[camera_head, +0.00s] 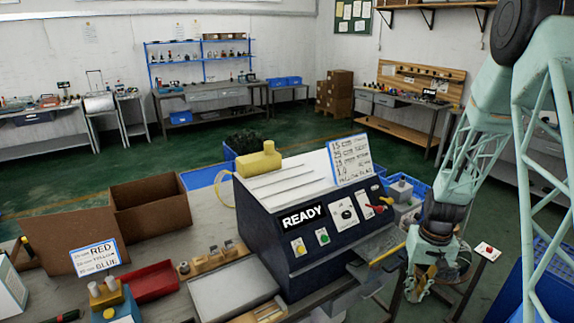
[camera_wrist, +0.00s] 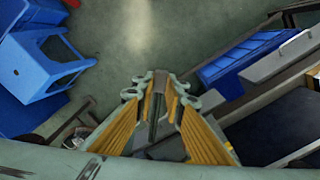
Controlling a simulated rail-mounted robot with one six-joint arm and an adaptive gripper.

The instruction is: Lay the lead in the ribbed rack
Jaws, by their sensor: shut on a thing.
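My gripper (camera_wrist: 159,84) is in the middle of the wrist view, its two yellow-sided fingers shut on a narrow grey-brown piece (camera_wrist: 157,104), which looks like part of the lead. The rest of that piece is hidden or too small to make out. In the head view my gripper (camera_head: 418,288) hangs low at the right, beside the front right of the dark machine (camera_head: 325,237), apart from the bench top. I cannot tell for sure which thing is the ribbed rack; a small notched wooden holder (camera_head: 268,312) stands at the bottom edge of the head view.
The machine carries a yellow block (camera_head: 258,161) and a sign (camera_head: 350,158). A pale tray (camera_head: 232,288), red bin (camera_head: 152,283) and brown box (camera_head: 150,206) stand left of it. A blue bin (camera_wrist: 238,66) and blue stool (camera_wrist: 42,66) flank my gripper, with floor between.

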